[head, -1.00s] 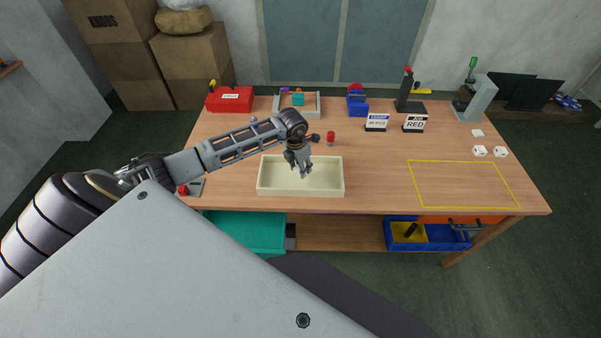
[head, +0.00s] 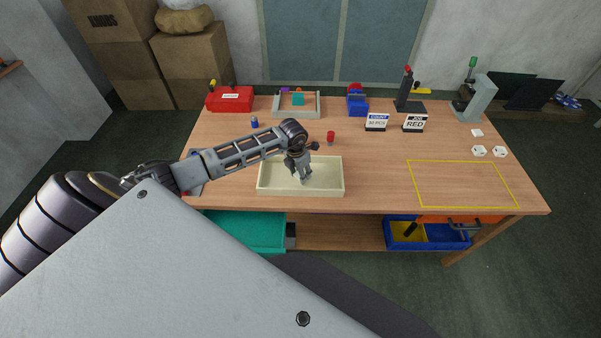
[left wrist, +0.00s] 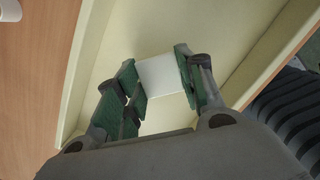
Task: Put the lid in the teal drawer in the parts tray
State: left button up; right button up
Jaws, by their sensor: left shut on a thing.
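My left gripper (head: 306,179) is down inside the cream tray (head: 262,190) on the bench. In the left wrist view the gripper (left wrist: 160,80) is shut on a flat white piece, which looks like the lid (left wrist: 163,75). The piece is between the green-padded fingers, over the tray's cream floor; whether it touches the floor I cannot tell. In the head view the gripper hides it. The teal drawer (head: 245,230) is pulled out under the bench's left front, partly covered by my body. My right gripper is not in view.
A red cylinder (head: 331,138) stands just behind the tray, and a blue one (head: 254,122) farther back left. A grey tray (head: 297,113) with coloured parts is at the back. The yellow-outlined area (head: 462,185) at right is clear.

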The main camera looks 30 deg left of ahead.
aim_at(297, 177)
pick_arm(q)
jog(key=shift+f, duration=0.15)
jog(key=o, duration=0.7)
jog(key=shift+r, duration=0.2)
jog(key=r, duration=0.4)
jog(key=s+r, duration=0.1)
jog(key=r, duration=0.6)
jog(key=shift+s+a+r+b, duration=0.2)
jog(key=shift+s+r+b, duration=0.2)
